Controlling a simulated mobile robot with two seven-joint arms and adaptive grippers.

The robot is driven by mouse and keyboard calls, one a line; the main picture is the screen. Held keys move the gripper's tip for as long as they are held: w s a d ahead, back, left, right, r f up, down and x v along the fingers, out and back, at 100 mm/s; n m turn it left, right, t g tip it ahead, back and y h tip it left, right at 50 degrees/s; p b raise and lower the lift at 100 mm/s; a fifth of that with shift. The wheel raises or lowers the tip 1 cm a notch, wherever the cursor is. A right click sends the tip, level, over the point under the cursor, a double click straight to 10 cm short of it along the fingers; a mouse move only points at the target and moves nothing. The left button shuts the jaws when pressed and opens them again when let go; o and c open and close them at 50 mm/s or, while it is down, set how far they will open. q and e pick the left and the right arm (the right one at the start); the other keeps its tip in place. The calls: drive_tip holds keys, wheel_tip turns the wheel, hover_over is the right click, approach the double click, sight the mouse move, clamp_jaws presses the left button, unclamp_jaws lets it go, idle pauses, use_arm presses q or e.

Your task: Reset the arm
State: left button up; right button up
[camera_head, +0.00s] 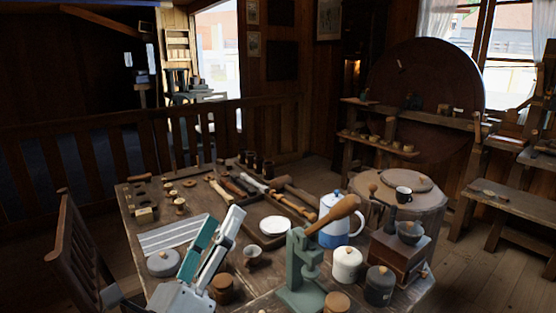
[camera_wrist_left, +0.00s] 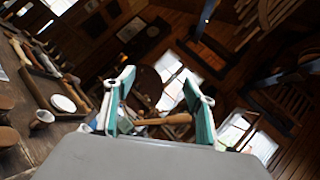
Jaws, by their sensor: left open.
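My left gripper (camera_head: 224,215) reaches in low over the near left part of the wooden worktable (camera_head: 290,295). Its two teal-faced fingers are apart, with nothing between them. In the left wrist view the gripper (camera_wrist_left: 158,82) also shows spread fingers. A wooden handle shows beyond the gap there, apart from the fingers. Several small turned spools (camera_head: 180,205) stand at the table's left side. My right gripper is not in view.
A white-and-blue pitcher (camera_head: 340,222) and coffee grinder (camera_head: 398,255) stand right. Tools crowd the table's middle.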

use_arm(q)
drive_tip(key=a+f+n+g+y, duration=0.3)
drive_tip(key=a+f+n+y, duration=0.3)
drive_tip(key=f, duration=0.4)
drive_tip(key=a+f+n+g+y, duration=0.3)
drive_tip(key=a+f+n+y, duration=0.1)
drive_tip(key=a+f+n, duration=0.5)
drive_tip(key=s+a+f+n+g+y, duration=0.1)
drive_tip(key=s+a+f+n+g, duration=0.45)
drive_tip(key=s+f, duration=0.4)
drive_tip(key=s+a+f+n+g+y, duration=0.1)
drive_tip(key=s+a+f+n+g, duration=0.4)
drive_tip(key=s+f, duration=0.5)
drive_tip(key=w+d+f+n+t+h+p, duration=0.1)
drive_tip(key=d+f+t+h, duration=0.4)
drive_tip(key=d+f, duration=0.7)
drive_tip(key=shift+w+d+n+h+p, duration=0.35)
drive_tip(key=shift+w+d+n+h, duration=0.55)
drive_tip(key=shift+d, duration=0.7)
drive_tip(key=shift+w+f+m, duration=0.1)
drive_tip(key=shift+w+m, duration=0.1)
drive_tip(key=shift+m, duration=0.15)
